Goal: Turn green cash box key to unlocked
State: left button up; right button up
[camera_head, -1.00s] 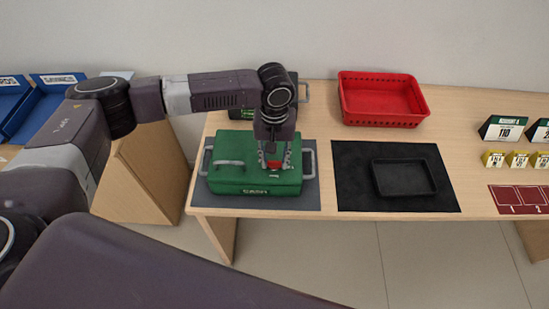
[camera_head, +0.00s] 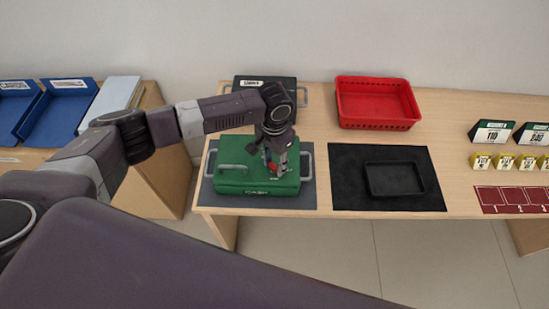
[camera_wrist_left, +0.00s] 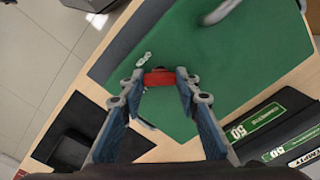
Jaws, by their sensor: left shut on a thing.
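The green cash box (camera_head: 233,178) sits closed on a grey mat at the left end of the counter, its handle on the lid. It also fills the middle of the left wrist view (camera_wrist_left: 235,70). My left gripper (camera_head: 273,176) points down onto the right part of the lid. In the left wrist view its blue-grey fingers (camera_wrist_left: 160,78) are shut on the red key (camera_wrist_left: 159,78). The key shows as a small red patch in the head view (camera_head: 271,170). The lock under it is hidden. My right gripper is not in view.
A dark box (camera_head: 262,83) stands behind the green one. A red basket (camera_head: 376,124) stands at the back, and a black tray (camera_head: 394,179) lies on a black mat (camera_head: 350,155) to the right. Blue trays (camera_head: 57,108) stand on the far-left table.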

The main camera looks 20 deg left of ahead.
aim_at(275, 165)
pick_arm(q)
jog(key=m+p, duration=0.2)
jog(key=m, duration=0.2)
jog(key=shift+r+m, duration=0.1)
jog(key=shift+m, duration=0.2)
jog(key=m+p, duration=0.1)
jog(key=m, duration=0.3)
jog(key=shift+m, duration=0.4)
jog(key=o, duration=1.2)
jog(key=shift+c, duration=0.2)
notch_tip(275, 165, up, 12)
